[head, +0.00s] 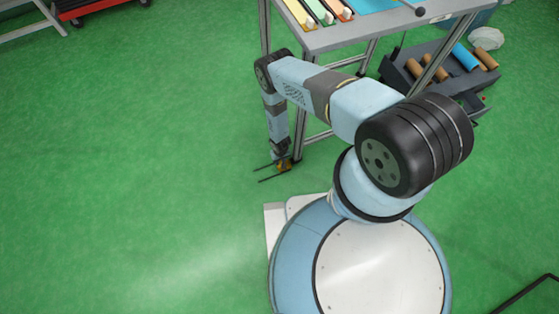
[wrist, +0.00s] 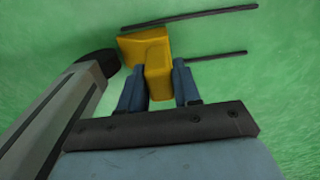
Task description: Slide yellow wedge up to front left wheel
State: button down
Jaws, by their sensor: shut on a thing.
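The yellow wedge (wrist: 157,75) is between the two blue fingers of my gripper (wrist: 158,82) in the wrist view. My gripper is shut on its narrower block, and the broader part lies beyond the fingertips on the green floor. A black wheel (wrist: 98,65) at the foot of a grey table leg (wrist: 62,112) is just left of the wedge. The wedge's edge is very close to the wheel; I cannot tell whether they touch. In the head view the wedge (head: 285,166) is small and partly hidden by my gripper (head: 282,157), low beside the leg.
Two thin dark strips (wrist: 215,56) lie on the floor beyond the wedge. The table (head: 345,32) stands above, with coloured items on top. A dark bin (head: 435,65) with rolls is at the right.

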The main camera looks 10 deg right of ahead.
jog(key=shift+s+a, duration=0.1)
jog(key=shift+a, duration=0.35)
jog(key=shift+w+d, duration=0.25)
jog(key=shift+d, duration=0.75)
dwell(0.9)
jog(key=c, duration=0.7)
grip_release()
jog(key=shift+r, duration=6.85)
